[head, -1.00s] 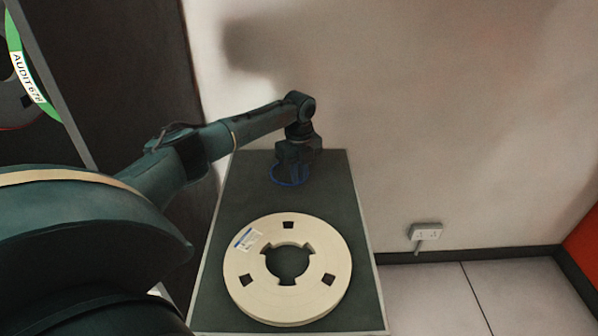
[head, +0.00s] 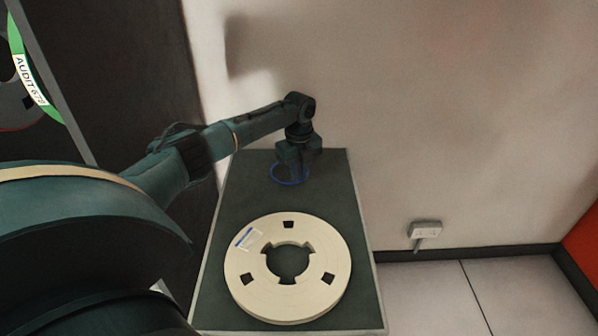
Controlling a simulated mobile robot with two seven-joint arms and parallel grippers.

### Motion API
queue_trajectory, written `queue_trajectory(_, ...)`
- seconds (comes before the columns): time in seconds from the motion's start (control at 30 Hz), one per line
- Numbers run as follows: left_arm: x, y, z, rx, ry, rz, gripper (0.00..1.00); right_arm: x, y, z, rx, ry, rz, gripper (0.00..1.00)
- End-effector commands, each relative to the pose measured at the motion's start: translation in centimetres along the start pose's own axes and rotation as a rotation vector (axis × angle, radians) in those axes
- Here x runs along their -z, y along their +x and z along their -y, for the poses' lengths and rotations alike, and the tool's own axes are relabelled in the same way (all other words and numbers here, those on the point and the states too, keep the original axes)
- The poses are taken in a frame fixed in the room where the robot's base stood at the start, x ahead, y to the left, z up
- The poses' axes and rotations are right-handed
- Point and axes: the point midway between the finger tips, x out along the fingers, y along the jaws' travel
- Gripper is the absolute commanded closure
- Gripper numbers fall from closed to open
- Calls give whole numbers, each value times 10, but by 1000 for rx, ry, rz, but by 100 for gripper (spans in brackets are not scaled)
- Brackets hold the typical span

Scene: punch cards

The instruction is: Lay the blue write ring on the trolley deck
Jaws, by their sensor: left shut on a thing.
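The blue write ring (head: 288,184) shows as a thin blue loop at the far end of the trolley deck (head: 225,240), a dark green-grey top with a pale edge. My left gripper (head: 292,174) points down over the ring and is shut on it. The gripper and wrist hide part of the ring. I cannot tell whether the ring touches the deck or is held just above it. My right gripper is not in view.
A large cream tape reel (head: 328,250) with a small label lies on the near half of the deck. A dark cabinet holding a green-rimmed reel (head: 40,88) is at left. Some deck between ring and reel is bare.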

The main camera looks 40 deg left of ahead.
Motion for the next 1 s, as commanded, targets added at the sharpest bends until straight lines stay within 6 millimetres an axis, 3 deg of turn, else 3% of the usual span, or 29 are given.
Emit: queue_trajectory(1.0, 0, 10, 0, 0, 1, 0, 100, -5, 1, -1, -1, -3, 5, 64)
